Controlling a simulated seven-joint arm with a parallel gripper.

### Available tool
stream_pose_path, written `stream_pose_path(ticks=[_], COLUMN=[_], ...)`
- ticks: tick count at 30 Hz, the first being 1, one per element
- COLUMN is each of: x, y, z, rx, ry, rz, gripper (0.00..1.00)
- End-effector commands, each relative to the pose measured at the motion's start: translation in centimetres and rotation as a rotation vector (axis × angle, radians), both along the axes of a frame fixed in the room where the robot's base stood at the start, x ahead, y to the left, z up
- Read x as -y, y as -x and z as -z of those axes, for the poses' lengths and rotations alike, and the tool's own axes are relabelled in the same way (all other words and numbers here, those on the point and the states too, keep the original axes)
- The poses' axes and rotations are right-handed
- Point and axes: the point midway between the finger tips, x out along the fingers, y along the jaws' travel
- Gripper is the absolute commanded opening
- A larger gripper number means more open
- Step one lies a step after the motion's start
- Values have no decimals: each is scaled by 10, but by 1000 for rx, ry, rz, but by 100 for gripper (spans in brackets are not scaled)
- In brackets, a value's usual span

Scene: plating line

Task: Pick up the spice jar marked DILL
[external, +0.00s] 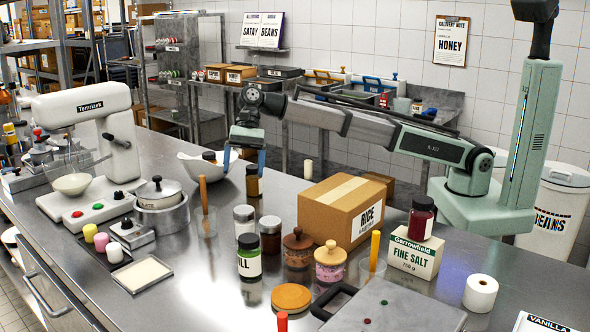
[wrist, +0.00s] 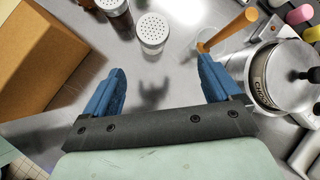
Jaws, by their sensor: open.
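My gripper (external: 244,174) is high above the counter, behind and apart from this jar. In the wrist view my gripper (wrist: 160,68) is open, with nothing between its blue fingers. A jar with a white perforated lid (wrist: 152,33) and a dark jar (wrist: 113,16) lie beyond the fingertips. I cannot tell the DILL jar in the wrist view.
A RICE carton (external: 328,222) stands right of the jars. A lidded dark jar (external: 270,240), another shaker jar (external: 244,218), a wooden-handled cup (external: 204,222) and two knobbed pots (external: 298,250) crowd the DILL jar. A small amber jar (external: 252,184) stands near the gripper.

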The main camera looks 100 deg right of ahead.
Motion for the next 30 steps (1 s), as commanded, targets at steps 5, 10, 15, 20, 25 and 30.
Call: stream_pose_path(ticks=[5,10,15,20,25,30], x=[-82,-149,-194,-213,-218,-226], y=[-4,3,11,16,17,17], z=[-11,-21,-28,-31,-24,-4], rx=[-79,-133,-162,-173,-176,-175], ry=[86,165,221,245,249,248], rz=[20,55,88,106,109,108], gripper=[91,91,91,91,91,91])
